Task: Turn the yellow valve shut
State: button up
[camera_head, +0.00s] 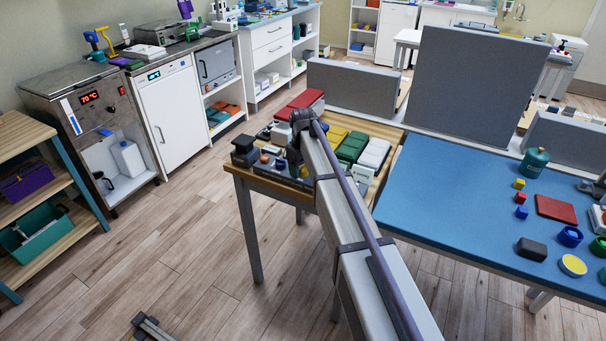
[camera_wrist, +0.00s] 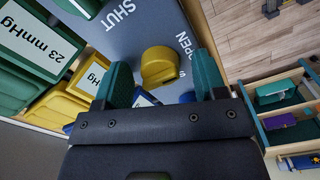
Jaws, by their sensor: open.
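The yellow valve (camera_wrist: 160,64) is a rounded knob on a dark grey panel (camera_wrist: 150,25) in the wrist view. The panel carries the word SHUT to the upper left of the knob and OPEN to its right. My gripper (camera_wrist: 161,64) is open, with one teal finger on each side of the knob in the picture. I cannot tell whether either finger touches it or how high they stand above it. Which word the knob points to is unclear. In the head view my arm and wrist hide the gripper, and I cannot make out the valve for certain.
Green and yellow cases with mmHg labels, such as a green one (camera_wrist: 28,50), lie close left of the fingers. The wooden table (camera_head: 236,171) is crowded around my wrist. A blue-topped table (camera_head: 455,195) stands to the right. Open floor (camera_head: 180,240) lies to the left.

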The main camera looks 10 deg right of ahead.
jog(key=c, duration=0.9)
jog(key=m, duration=1.3)
jog(key=shift+m, duration=2.5)
